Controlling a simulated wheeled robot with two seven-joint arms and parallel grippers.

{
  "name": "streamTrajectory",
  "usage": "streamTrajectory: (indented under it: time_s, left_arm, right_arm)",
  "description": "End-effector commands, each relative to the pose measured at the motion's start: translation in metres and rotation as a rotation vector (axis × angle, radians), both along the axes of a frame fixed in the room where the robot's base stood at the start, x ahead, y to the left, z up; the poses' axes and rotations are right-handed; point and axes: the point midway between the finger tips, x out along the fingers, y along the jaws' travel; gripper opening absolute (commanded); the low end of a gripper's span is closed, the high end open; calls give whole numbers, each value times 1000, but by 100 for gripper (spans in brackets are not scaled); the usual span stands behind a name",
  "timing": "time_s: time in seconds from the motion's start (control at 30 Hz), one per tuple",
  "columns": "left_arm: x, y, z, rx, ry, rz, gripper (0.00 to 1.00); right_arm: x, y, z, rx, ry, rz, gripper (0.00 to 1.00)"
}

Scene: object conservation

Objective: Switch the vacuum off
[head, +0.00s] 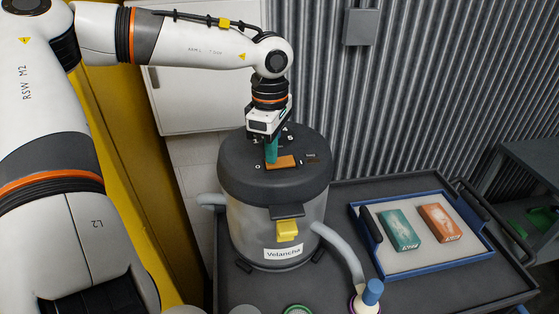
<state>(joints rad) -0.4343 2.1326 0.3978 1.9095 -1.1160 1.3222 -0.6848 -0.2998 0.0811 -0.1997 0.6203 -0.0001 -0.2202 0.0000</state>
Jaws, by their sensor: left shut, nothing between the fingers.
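The vacuum (275,205) is a round canister with a dark lid, a grey translucent body, a yellow latch and a label reading "Velancha". An orange rocker switch (284,162) sits on top of its lid, with a "0" mark on its left and a "1" mark on its right. My left gripper (271,160) points down over the lid, with its teal fingers shut and empty. The fingertips are at the left part of the switch; I cannot tell whether they press on it. The fingers hide part of the switch's left end. My right gripper is not in view.
The vacuum stands on a dark cart (420,285). A blue-rimmed tray (428,268) to the right holds a teal box (398,230) and an orange box (440,222). A grey hose (340,250) runs to a blue-tipped nozzle (372,292). A corrugated wall stands behind.

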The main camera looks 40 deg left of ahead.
Motion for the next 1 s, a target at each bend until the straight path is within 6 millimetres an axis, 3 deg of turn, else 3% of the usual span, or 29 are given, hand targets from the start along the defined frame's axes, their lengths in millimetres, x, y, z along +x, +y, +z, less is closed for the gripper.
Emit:
streamTrajectory:
  time_s: [0.27,1.0]
  left_arm:
    - [0,0,8,0,-1,0,0]
    - [0,0,67,1,-1,0,0]
  right_arm:
    - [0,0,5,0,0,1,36]
    - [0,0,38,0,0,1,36]
